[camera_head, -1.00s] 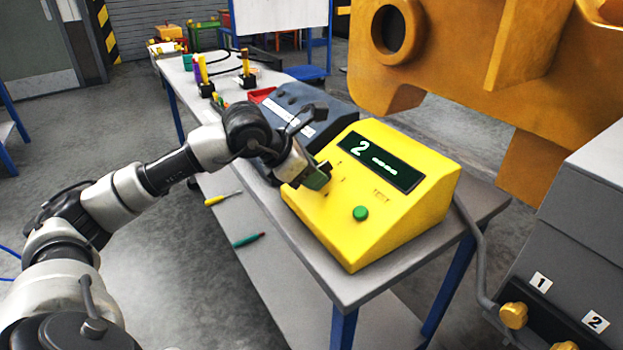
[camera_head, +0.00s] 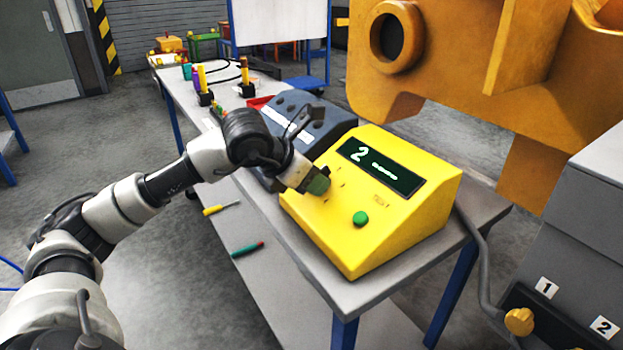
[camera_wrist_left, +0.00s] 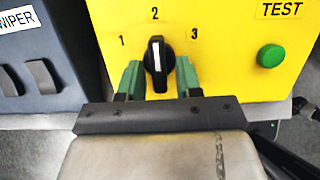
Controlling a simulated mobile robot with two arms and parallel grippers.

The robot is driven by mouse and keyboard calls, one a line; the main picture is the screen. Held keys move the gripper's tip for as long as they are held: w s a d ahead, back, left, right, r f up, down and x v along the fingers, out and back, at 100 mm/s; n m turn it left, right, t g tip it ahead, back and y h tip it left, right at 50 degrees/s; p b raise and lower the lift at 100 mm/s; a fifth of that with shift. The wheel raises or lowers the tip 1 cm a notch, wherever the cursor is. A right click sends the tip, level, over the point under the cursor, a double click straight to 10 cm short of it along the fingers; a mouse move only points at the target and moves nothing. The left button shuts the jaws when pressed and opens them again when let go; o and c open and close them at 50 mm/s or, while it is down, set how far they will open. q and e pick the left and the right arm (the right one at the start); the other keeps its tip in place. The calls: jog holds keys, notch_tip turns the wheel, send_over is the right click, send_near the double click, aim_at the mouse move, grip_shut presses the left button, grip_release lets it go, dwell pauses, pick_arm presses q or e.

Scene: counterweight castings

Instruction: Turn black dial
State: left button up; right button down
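The black dial (camera_wrist_left: 158,62) sits on the front of the yellow box (camera_head: 330,232), with the labels 1, 2 and 3 around it. Its white line points up to 2 in the left wrist view. My left gripper (camera_head: 316,184) is at the box's face and hides the dial in the head view. In the left wrist view its green fingertips (camera_wrist_left: 158,80) stand on both sides of the dial, with a gap visible on each side. The display (camera_head: 380,167) on the box reads 2. My right gripper is not in view.
A green button (camera_head: 360,218) is right of the dial, under the label TEST in the wrist view. A dark grey box (camera_head: 300,118) with switches stands left of the yellow box on the table (camera_head: 350,296). A large orange casting (camera_head: 450,60) is behind.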

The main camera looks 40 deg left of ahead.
pick_arm(q)
jog(key=shift+o, duration=0.4)
jog(key=shift+s+a+r, duration=0.2)
jog(key=shift+r, duration=0.05)
jog(key=b+v, duration=0.1)
jog(key=v, duration=0.9)
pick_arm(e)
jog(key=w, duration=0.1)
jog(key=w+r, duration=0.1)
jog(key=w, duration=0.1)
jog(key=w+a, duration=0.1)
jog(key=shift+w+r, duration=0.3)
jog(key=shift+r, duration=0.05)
pick_arm(q)
jog(key=shift+s+d, duration=0.1)
jog(key=shift+s, duration=0.05)
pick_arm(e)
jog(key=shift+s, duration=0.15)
